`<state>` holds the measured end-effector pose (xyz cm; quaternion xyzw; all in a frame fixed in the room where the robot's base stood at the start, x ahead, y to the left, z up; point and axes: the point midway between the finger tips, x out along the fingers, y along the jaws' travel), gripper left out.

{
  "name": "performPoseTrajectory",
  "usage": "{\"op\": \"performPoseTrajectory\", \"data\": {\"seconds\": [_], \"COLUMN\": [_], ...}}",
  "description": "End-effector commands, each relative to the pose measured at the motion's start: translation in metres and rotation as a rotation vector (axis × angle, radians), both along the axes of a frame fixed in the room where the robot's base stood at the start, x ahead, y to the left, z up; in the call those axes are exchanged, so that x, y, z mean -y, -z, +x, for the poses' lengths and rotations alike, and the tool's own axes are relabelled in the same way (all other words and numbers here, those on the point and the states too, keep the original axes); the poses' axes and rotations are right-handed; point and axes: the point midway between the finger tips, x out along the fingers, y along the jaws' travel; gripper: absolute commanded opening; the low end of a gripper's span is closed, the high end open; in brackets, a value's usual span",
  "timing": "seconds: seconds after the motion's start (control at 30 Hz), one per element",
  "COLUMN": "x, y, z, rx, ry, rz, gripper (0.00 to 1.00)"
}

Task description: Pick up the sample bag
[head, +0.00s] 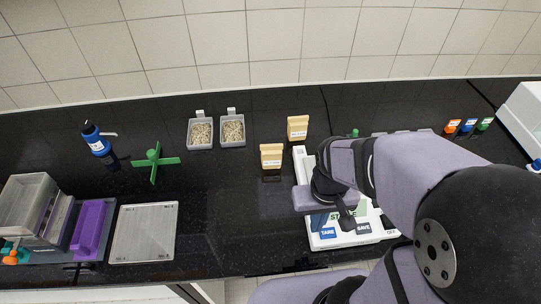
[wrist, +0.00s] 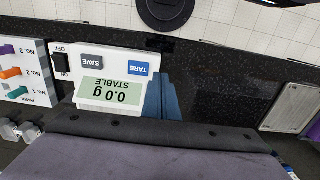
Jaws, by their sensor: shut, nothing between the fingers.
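Two tan bags with white labels stand upright on the black counter in the head view: a nearer bag (head: 271,157) and a farther bag (head: 298,128). I cannot tell which is the sample bag. My gripper (head: 320,221) is shut and empty over the front left part of the white scale, to the right of and nearer than the bags. Its blue fingers (wrist: 163,98) show together in the wrist view, beside the scale's display. No bag shows in the wrist view.
The white scale (head: 327,243) reads 0.0 g in its display (wrist: 110,93). Two grey trays of grains (head: 200,133) (head: 232,131) stand left of the bags. Counter between plate and scale is clear.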

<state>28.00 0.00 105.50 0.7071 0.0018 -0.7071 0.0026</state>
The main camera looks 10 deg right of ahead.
Motion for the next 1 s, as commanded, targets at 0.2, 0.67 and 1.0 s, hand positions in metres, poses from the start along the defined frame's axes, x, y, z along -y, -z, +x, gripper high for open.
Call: {"op": "performPoseTrajectory", "data": {"seconds": [0.2,0.67,1.0], "x": [0.0000,0.0000,-0.0078], "y": [0.0000,0.0000,0.0084], "z": [0.0000,0.0000,0.0060], "rx": [0.000,0.000,0.026], "ry": [0.000,0.000,0.052], "rz": [0.000,0.000,0.022], "gripper": [0.00,0.80,0.80]}}
